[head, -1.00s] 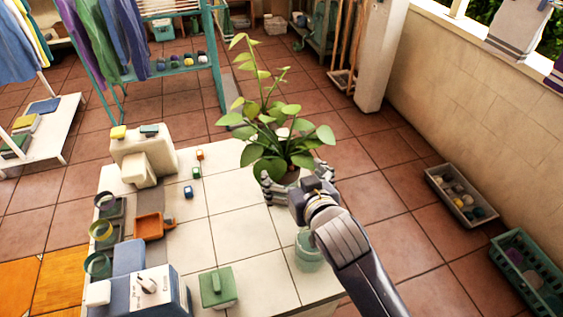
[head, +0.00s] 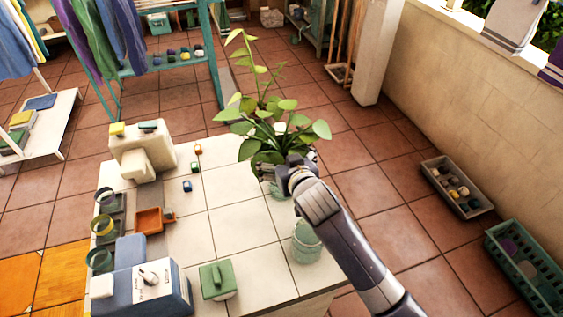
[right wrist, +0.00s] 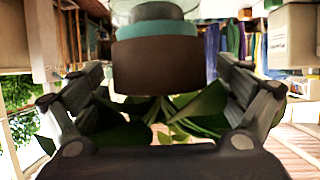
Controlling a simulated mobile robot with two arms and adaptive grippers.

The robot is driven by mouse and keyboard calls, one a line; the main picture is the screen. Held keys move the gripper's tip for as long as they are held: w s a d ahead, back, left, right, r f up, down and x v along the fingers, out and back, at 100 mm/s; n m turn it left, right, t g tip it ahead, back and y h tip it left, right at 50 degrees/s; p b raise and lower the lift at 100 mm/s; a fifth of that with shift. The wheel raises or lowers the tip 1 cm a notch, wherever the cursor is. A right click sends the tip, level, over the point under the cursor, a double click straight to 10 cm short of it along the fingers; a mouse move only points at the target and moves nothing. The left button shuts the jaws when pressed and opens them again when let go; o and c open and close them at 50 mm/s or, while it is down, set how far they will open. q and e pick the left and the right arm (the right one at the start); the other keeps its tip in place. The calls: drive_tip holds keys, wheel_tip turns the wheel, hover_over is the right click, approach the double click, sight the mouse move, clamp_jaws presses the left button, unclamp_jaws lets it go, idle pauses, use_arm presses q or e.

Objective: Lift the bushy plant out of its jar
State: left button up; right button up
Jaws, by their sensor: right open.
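The bushy plant (head: 268,130) stands upright at the far right edge of the white tiled counter, with broad green leaves and a tall stem. Its jar (head: 268,187) is mostly hidden by leaves and my arm. My right gripper (head: 285,175) is at the plant's base, its fingertips hidden there. In the right wrist view, which appears upside down, a dark brown block (right wrist: 160,65) lies between the spread fingers, beside a teal band and glass of the jar (right wrist: 155,12). Leaves show below it in the picture. The fingers look apart from the brown block. My left gripper is out of view.
A pale green jar (head: 307,241) stands close beside my right forearm. A green box (head: 217,280), a blue-grey appliance (head: 150,290), an orange tray (head: 148,220) and small cubes are on the counter. Its middle is clear.

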drive_tip(key=shift+r, duration=0.1)
drive_tip(key=c, duration=1.4)
